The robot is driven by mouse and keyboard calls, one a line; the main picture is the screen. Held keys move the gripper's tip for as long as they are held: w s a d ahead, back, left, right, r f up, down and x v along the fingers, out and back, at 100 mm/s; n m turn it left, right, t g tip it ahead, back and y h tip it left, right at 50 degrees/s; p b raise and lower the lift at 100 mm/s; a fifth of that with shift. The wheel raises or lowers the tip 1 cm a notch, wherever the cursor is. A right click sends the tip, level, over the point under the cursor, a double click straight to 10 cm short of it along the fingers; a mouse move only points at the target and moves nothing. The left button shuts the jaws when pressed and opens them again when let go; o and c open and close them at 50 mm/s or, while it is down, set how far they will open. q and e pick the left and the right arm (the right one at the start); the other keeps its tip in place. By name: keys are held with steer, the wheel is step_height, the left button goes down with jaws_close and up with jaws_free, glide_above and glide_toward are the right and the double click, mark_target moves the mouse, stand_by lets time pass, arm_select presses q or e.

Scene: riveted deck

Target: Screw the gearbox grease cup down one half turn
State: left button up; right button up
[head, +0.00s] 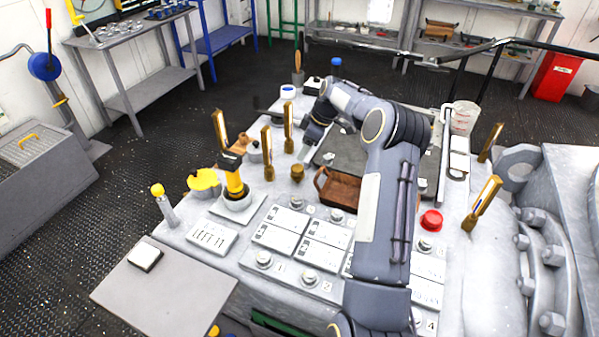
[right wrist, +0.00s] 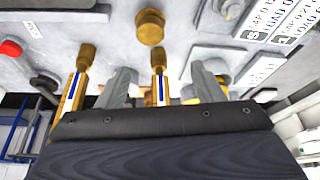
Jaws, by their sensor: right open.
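The grease cup appears to be the small round brass cap (head: 297,173), upright on the grey gearbox top (head: 330,213) in the head view. In the right wrist view a round brass cap (right wrist: 150,27) shows just beyond the fingertips, near the top middle. My right gripper (head: 305,152) reaches down behind the cap in the head view. Its two grey fingers are apart, with nothing held between them (right wrist: 161,72) in the wrist view. The cap is outside the fingers and looks apart from them. My left gripper is not in view.
Brass-coloured levers (head: 267,152) stand close around the cap. A brown tray (head: 340,188) lies to its right, and a red button (head: 431,220) is farther right. White label plates (head: 283,232) and knobs cover the front.

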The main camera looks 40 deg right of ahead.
mark_target(298, 168)
steer(key=x, duration=0.3)
steer(key=d+x, duration=0.1)
steer(key=x, duration=0.2)
steer(key=d+p+x, duration=0.1)
steer(key=x, duration=0.2)
steer(key=shift+a+f, duration=0.15)
steer(key=shift+f, duration=0.55)
steer(key=c, duration=1)
steer(key=shift+f+m+h+b, duration=0.15)
steer(key=shift+m+h+b, duration=0.15)
steer(key=shift+m+b, duration=0.7)
steer(key=shift+a+m+t+h+b, duration=0.15)
steer(key=shift+m+t+h+b, duration=0.3)
steer(key=shift+m+b, duration=0.7)
steer(key=m+h+b, duration=0.1)
steer(key=m, duration=0.2)
steer(key=shift+a+b, duration=0.1)
steer(key=shift+b, duration=0.2)
steer(key=shift+r+m+h+b, duration=0.25)
steer(key=shift+m+h, duration=0.4)
steer(key=shift+m, duration=0.9)
